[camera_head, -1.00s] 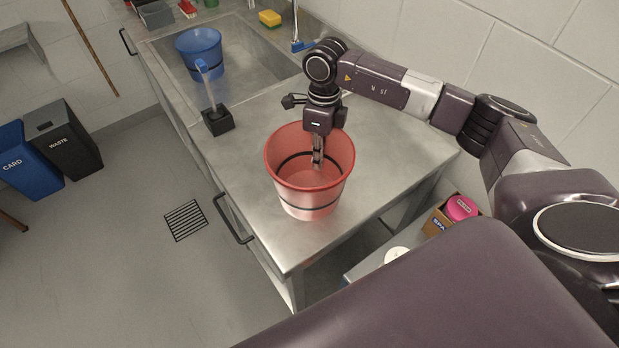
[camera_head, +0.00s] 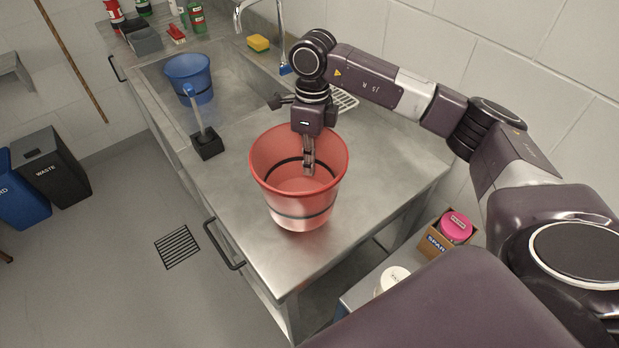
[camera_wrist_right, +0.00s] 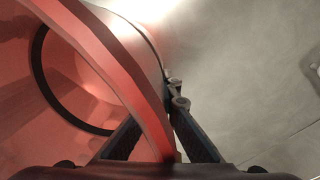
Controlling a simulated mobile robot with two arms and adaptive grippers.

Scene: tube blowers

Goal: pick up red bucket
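The red bucket (camera_head: 290,205), with a dark band, is upright at the near end of the steel counter (camera_head: 385,170). I cannot tell whether its base touches the counter. My right gripper (camera_head: 308,170) points down at the bucket's far rim. In the right wrist view the right gripper (camera_wrist_right: 160,135) straddles the bucket wall (camera_wrist_right: 140,75), one finger inside and one outside, close against it. It looks shut on the wall; the inner fingertip is partly hidden. My left gripper is not in view.
A sink with a blue bucket (camera_head: 188,70) and a black block with a handle (camera_head: 207,144) lie left of the red bucket. A tap (camera_head: 281,40) and yellow sponge (camera_head: 258,43) are behind. A lower shelf holds a box with a pink-lidded tub (camera_head: 456,226).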

